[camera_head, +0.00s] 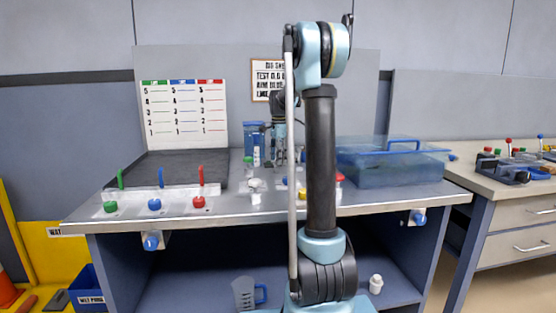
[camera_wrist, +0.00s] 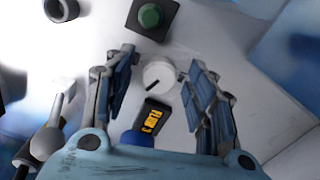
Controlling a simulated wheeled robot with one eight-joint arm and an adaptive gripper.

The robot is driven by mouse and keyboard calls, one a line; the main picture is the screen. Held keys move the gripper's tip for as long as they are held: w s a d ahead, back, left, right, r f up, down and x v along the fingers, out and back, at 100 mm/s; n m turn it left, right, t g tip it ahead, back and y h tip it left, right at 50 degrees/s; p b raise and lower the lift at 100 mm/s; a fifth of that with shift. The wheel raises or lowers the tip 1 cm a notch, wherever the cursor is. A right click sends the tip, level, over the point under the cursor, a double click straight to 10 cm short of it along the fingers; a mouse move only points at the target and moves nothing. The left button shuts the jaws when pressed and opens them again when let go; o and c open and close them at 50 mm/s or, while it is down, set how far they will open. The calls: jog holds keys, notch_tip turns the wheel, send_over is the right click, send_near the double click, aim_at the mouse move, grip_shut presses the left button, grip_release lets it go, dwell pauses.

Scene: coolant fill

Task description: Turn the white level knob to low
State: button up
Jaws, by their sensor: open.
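The white level knob (camera_wrist: 159,76) shows in the wrist view on a pale panel, with a short dark mark running toward its lower-left edge. My gripper (camera_wrist: 162,61) is open, with one finger on each side of the knob. I see a gap between each finger and the knob, and I cannot tell its height above the panel. In the head view my arm hides most of the gripper, and I cannot make out the knob for certain.
A green button (camera_wrist: 150,16) in a dark housing sits beyond the knob. A dark block with yellow lettering (camera_wrist: 153,121) lies between the fingers nearer the wrist. In the head view, a clear blue-lidded tank (camera_head: 385,165) stands right and coloured levers (camera_head: 160,178) stand left.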

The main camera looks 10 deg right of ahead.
jog(key=c, duration=1.1)
jog(key=shift+n, duration=0.3)
jog(key=n, duration=0.3)
jog(key=shift+n, duration=1.8)
jog(key=shift+r, duration=0.1)
